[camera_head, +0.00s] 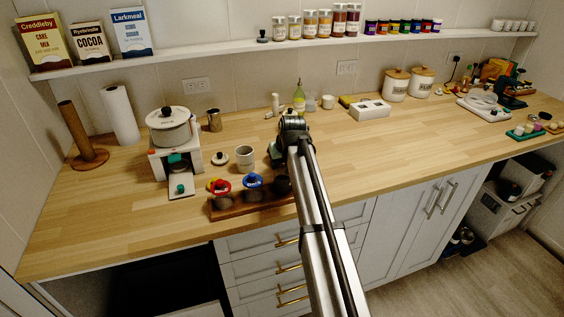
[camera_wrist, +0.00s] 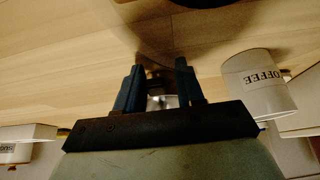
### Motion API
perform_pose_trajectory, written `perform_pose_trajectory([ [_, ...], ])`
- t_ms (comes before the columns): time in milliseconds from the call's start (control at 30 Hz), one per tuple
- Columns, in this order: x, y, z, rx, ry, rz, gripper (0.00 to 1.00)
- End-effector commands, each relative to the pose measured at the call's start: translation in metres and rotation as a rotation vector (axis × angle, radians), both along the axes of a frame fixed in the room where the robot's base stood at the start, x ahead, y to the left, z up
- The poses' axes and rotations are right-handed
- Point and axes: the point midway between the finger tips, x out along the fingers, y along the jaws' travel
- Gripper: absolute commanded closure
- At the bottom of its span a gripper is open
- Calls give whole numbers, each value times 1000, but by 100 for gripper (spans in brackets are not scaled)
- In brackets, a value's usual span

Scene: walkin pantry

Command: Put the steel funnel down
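My gripper (camera_wrist: 158,72) shows in the wrist view, its two dark fingers apart above the wooden counter. A small silvery patch (camera_wrist: 160,102) and a darker piece show in the gap between the fingers. I cannot tell whether this is the steel funnel or part of my gripper. I cannot make out a clear funnel shape in either view.
The wooden counter (camera_head: 368,155) is clear right of my arm. A white container marked COFFEE (camera_wrist: 258,88) is right of the fingers in the wrist view.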

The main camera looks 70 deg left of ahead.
Motion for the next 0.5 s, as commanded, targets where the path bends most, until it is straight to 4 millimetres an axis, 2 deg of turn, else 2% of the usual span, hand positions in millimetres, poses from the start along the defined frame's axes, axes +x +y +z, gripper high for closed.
perform_pose_trajectory([
  [33, 6, -5, 3, -7, -8, -5, 50],
  [500, 4, -43, 85, 3, -7, -5, 50],
])
